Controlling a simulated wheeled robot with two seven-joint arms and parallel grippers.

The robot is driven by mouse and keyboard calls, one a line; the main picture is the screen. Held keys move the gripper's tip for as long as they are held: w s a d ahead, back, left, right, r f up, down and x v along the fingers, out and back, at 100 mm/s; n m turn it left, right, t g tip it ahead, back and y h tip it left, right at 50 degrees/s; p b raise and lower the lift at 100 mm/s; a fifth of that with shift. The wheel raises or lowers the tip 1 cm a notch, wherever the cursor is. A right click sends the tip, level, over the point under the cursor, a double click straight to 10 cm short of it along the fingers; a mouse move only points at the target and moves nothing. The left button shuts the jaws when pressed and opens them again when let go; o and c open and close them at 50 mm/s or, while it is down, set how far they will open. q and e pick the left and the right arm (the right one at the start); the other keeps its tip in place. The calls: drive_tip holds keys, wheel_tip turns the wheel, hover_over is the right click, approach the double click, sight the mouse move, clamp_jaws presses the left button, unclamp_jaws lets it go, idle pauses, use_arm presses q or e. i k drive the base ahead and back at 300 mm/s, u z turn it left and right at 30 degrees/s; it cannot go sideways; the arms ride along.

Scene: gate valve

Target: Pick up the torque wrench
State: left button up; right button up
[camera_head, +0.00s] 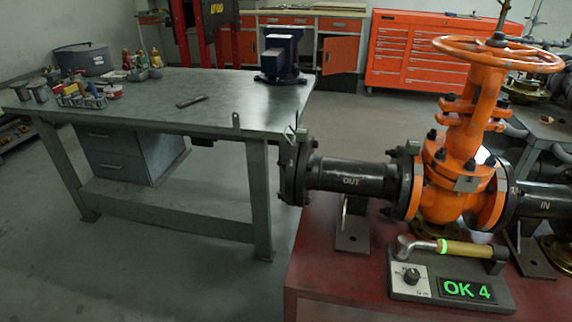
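The torque wrench (462,248) has a grey metal head at its left end, a green ring and a tan-yellow handle. It lies roughly level along the back of a grey instrument base (408,292), its head toward the left and its handle end toward a dark block on the right. The base has a knob on a pale panel and a display (467,289) reading "OK 4" in green. It sits on the red table (330,285). Neither of my grippers is in view.
The orange gate valve (460,170) with its handwheel (498,52) stands just behind the wrench, between black "OUT" (345,173) and "IN" pipes. A grey workbench (215,115) at the left carries a blue vise (281,60) and small items. Bare red tabletop shows left of the base.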

sight(405, 242)
drive_tip(key=u, duration=0.2)
drive_tip(key=k, duration=0.9)
drive_tip(key=z, duration=1.75)
drive_tip(key=i, duration=1.2)
drive_tip(key=u, duration=0.05)
